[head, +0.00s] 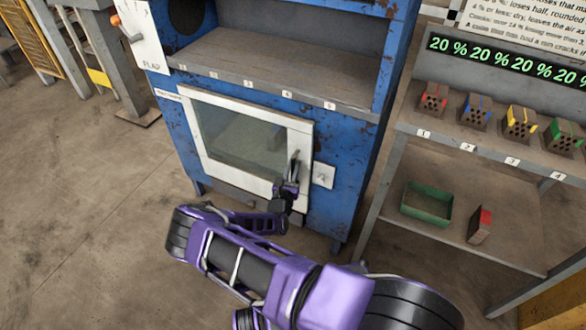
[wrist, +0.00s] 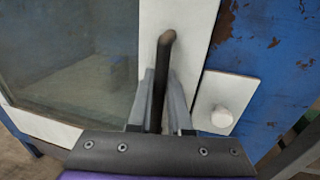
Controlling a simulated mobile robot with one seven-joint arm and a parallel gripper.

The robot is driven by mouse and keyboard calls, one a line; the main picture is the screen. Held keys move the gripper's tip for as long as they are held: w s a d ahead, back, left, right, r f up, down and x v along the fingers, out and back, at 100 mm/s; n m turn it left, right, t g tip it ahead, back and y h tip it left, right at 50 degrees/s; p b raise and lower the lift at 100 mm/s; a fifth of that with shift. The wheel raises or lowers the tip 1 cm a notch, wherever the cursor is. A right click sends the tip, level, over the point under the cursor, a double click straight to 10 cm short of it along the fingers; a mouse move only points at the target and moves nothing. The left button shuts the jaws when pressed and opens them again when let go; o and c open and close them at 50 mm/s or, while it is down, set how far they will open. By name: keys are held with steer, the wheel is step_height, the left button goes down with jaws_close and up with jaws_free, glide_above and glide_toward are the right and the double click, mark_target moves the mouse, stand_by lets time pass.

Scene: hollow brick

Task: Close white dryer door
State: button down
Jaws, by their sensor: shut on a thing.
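The white dryer door (head: 299,139) with its glass window is on the front of the blue dryer (head: 340,150). In the head view the door lies close to the dryer front; I cannot tell whether a small gap remains at its edge. My gripper (head: 290,187) is at the right side of the door, shut on the dark vertical door handle (wrist: 166,55). In the wrist view the two fingers of my gripper (wrist: 160,100) stand on either side of the handle, whose lower part is between them. The door frame (wrist: 190,30) shows behind the handle.
A white plate with a round knob (wrist: 222,117) is just right of the door. A grey shelf rack (head: 410,131) with several coloured bricks stands to the right, with a green tray (head: 428,204) on its lower shelf. The floor at left (head: 90,210) is clear.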

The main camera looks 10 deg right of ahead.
steer(key=shift+w+d+r, duration=0.15)
steer(key=shift+d, duration=0.15)
steer(key=c, duration=1.1)
jaws_free()
steer(key=shift+p+v, duration=1.1)
steer(key=shift+v, duration=7.75)
steer(key=shift+a, duration=0.1)
steer(key=shift+c, duration=0.3)
